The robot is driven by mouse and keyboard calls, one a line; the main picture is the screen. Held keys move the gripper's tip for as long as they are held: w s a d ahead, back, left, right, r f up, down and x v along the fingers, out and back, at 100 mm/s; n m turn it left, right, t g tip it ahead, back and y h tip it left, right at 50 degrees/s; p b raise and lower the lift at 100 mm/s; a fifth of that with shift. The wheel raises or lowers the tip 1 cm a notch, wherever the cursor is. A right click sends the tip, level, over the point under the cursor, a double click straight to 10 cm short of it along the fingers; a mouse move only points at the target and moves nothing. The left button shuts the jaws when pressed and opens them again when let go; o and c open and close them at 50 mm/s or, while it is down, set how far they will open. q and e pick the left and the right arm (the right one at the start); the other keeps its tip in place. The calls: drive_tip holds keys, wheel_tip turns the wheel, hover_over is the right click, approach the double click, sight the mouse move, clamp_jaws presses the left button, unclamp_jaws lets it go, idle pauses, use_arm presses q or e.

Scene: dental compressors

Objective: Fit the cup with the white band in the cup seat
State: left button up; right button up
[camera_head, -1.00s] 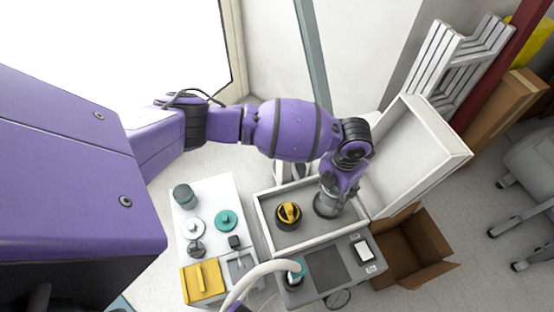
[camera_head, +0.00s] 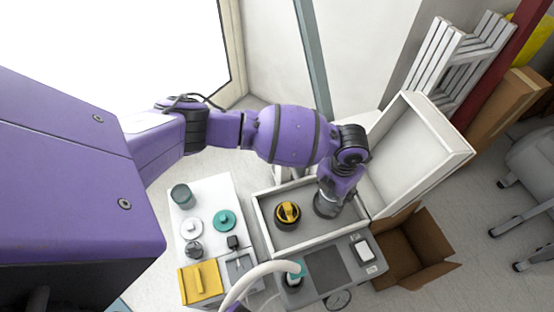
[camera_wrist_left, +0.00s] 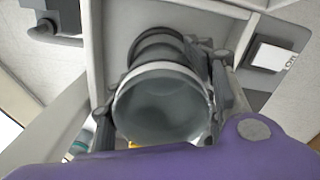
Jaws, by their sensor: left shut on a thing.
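The cup with the white band (camera_wrist_left: 160,112) is grey and see-through, and its white band (camera_wrist_left: 158,69) faces the dark round rings (camera_wrist_left: 157,45) just beyond it in the left wrist view. These rings look like the cup seat; I cannot tell whether the cup touches them or is fully in. My left gripper (camera_wrist_left: 160,110) is shut on the cup, with a finger on each side. In the head view my left gripper (camera_head: 330,192) points down at the right part of the open compressor case, and the cup (camera_head: 325,207) shows below it. My right gripper is not in view.
A black round part with a yellow top (camera_head: 288,213) stands left of the cup in the case (camera_head: 262,222). The raised lid (camera_head: 425,150) is close on the right. A white table (camera_head: 205,190) with small parts and a yellow box stands left. A white hose (camera_head: 255,277) arches in front.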

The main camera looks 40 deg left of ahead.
use_arm(q)
drive_tip(key=shift+w+f+b, duration=0.15)
drive_tip(key=shift+f+b, duration=0.4)
drive_tip(key=shift+f, duration=0.7)
drive_tip(key=shift+o, duration=0.3)
drive_tip(key=shift+s+f, duration=0.35)
drive_tip(key=shift+f, duration=0.2)
drive_tip(key=o, duration=1.2)
drive_tip(key=shift+w+f, duration=0.15)
drive_tip(key=shift+f, duration=0.15)
drive_tip(key=shift+o, duration=0.2)
drive_tip(key=shift+r, duration=0.15)
drive_tip(key=shift+w+r, duration=0.1)
drive_tip(key=shift+r, duration=0.1)
